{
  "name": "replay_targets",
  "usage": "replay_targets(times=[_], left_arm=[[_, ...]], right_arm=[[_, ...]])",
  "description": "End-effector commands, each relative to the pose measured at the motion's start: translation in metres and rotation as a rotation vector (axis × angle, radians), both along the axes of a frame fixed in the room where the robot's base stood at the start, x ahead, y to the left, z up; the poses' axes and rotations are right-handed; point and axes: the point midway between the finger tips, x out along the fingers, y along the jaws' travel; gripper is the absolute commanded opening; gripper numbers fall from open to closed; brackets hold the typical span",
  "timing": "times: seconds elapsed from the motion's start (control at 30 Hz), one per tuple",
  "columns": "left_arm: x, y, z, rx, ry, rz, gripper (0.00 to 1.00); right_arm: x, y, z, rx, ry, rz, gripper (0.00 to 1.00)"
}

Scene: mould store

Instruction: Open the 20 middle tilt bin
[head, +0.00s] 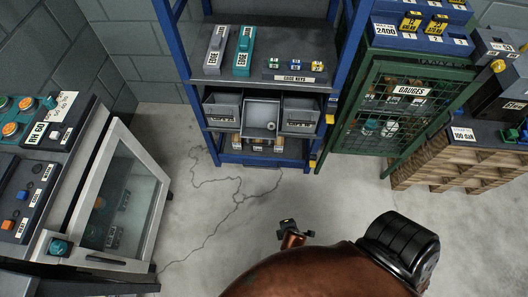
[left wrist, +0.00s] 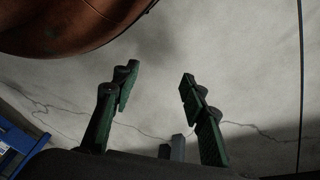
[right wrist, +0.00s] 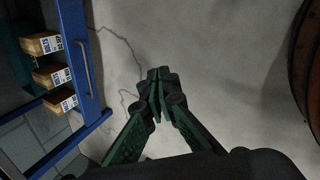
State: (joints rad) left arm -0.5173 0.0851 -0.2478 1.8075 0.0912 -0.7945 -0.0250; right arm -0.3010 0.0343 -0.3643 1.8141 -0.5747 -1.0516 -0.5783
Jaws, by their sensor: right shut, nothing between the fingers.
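In the head view three grey tilt bins sit side by side on a low shelf of the blue rack. The middle bin (head: 262,110) shows a pale inside and a small round part near its front; it looks tipped forward. The left bin (head: 222,112) and right bin (head: 302,115) show labelled fronts; the print is too small to read surely. My right gripper (right wrist: 160,78) is shut and empty, over bare floor beside the blue rack in the right wrist view. My left gripper (left wrist: 158,85) is open and empty above the floor. Neither touches a bin.
Labelled cartons (right wrist: 48,75) stand low in the blue rack (right wrist: 78,60). A green mesh cabinet (head: 395,112) marked GAUGES stands right of the rack. A glass-doored machine (head: 125,195) stands at left. The cracked concrete floor (head: 210,220) between them is clear.

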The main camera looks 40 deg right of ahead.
Motion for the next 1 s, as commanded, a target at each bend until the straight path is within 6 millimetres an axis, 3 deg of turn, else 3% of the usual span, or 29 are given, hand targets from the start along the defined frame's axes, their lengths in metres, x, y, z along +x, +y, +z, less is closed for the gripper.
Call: replay_targets(times=[0.03, 0.2, 0.3, 0.43, 0.53, 0.67, 1.0], left_arm=[[-0.010, 0.010, 0.001, 0.022, 0.023, -0.001, 0.40], [-0.060, 0.042, -0.026, 0.085, 0.130, -0.004, 0.40], [-0.084, 0.056, -0.035, 0.112, 0.178, -0.005, 0.40], [-0.106, 0.067, -0.043, 0.132, 0.222, -0.005, 0.40], [-0.113, 0.067, -0.045, 0.137, 0.236, -0.004, 0.40], [-0.111, 0.068, -0.045, 0.138, 0.241, -0.002, 0.40], [-0.076, 0.065, -0.014, 0.132, 0.240, 0.015, 0.40]], right_arm=[[0.033, -0.005, 0.030, -0.150, 0.007, 0.132, 0.00], [0.113, -0.017, 0.106, -0.683, 0.117, 0.514, 0.00], [0.149, -0.011, 0.149, -0.931, 0.182, 0.654, 0.00], [0.177, 0.000, 0.185, -1.141, 0.242, 0.755, 0.00], [0.186, 0.004, 0.196, -1.217, 0.266, 0.787, 0.00], [0.194, -0.001, 0.195, -1.239, 0.274, 0.797, 0.00], [0.226, -0.040, 0.176, -1.234, 0.274, 0.794, 0.00]])
